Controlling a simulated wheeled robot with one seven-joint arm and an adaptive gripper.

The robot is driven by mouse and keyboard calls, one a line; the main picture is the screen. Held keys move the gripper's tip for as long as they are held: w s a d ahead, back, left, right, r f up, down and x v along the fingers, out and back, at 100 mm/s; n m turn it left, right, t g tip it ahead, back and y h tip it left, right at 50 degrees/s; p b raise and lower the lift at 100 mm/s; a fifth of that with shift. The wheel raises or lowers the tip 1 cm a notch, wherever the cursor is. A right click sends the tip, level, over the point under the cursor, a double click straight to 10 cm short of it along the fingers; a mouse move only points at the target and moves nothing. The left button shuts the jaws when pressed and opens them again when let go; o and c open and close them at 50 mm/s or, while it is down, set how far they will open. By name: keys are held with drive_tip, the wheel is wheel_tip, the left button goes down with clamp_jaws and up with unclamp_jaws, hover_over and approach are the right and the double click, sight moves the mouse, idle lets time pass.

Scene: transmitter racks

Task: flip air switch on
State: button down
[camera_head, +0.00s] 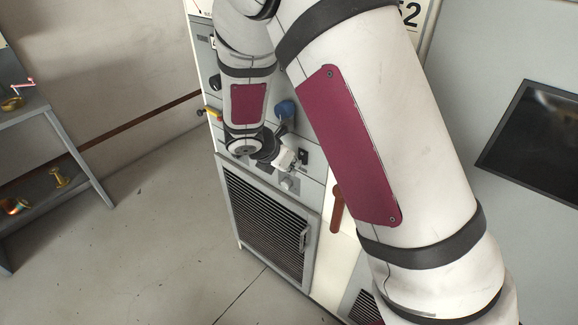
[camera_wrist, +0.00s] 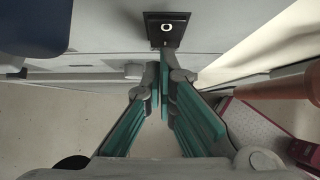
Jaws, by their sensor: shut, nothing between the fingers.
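A small black switch plate (camera_wrist: 166,29) with a pale ring-shaped part is on the grey panel in the wrist view. It looks like the air switch, but I see no label and cannot tell its position. In the head view a small dark switch (camera_head: 303,157) shows on the rack front beside my gripper (camera_head: 288,160). In the wrist view my gripper (camera_wrist: 164,75) is shut and empty. Its fingertips are just below the black plate and overlap its lower edge in the picture; I cannot tell whether they touch it.
A blue knob (camera_head: 285,109) and a pale knob (camera_head: 290,184) are close by on the rack. A louvred door (camera_head: 265,222) is below. A red handle (camera_head: 337,207) stands to the right, also in the wrist view (camera_wrist: 272,87). Shelves (camera_head: 50,150) stand left; floor between is clear.

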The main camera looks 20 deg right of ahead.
drive_tip(key=shift+w+d+f+b, duration=0.3)
drive_tip(key=shift+d+f+b, duration=0.05)
drive_tip(key=shift+d, duration=0.05)
drive_tip(key=shift+f, duration=0.2)
drive_tip(key=shift+d+r, duration=0.1)
drive_tip(key=shift+r, duration=0.1)
